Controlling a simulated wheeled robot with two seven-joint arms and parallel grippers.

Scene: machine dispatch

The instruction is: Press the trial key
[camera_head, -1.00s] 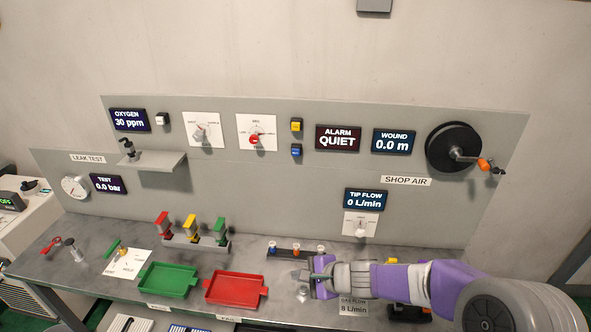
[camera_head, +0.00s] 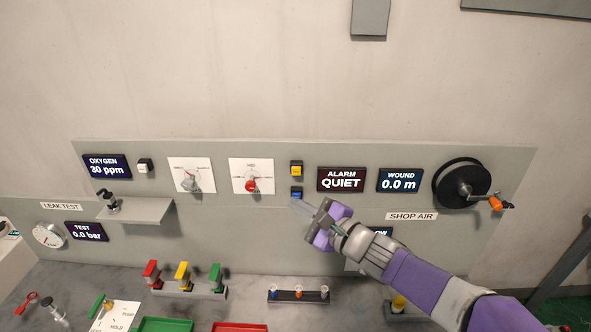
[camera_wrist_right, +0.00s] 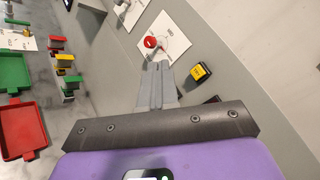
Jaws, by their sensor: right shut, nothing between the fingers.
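Small square keys are on the grey upright panel: a yellow key (camera_head: 296,169), a blue key (camera_head: 296,193) below it, and a white key (camera_head: 145,165) at the left. No label that I can read names the trial key. My right gripper (camera_head: 299,206) is shut and empty, its fingertips just below the blue key in the head view; whether they touch it I cannot tell. In the right wrist view the shut fingers (camera_wrist_right: 158,70) point at the panel, with the yellow key (camera_wrist_right: 200,72) to their right. My left gripper is not in view.
A red knob (camera_head: 251,186) on a white plate is left of the keys, and the alarm display (camera_head: 341,179) reading QUIET is right of them. A grey shelf (camera_head: 150,211) juts out at the left. A reel (camera_head: 462,186) with an orange handle is at the right.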

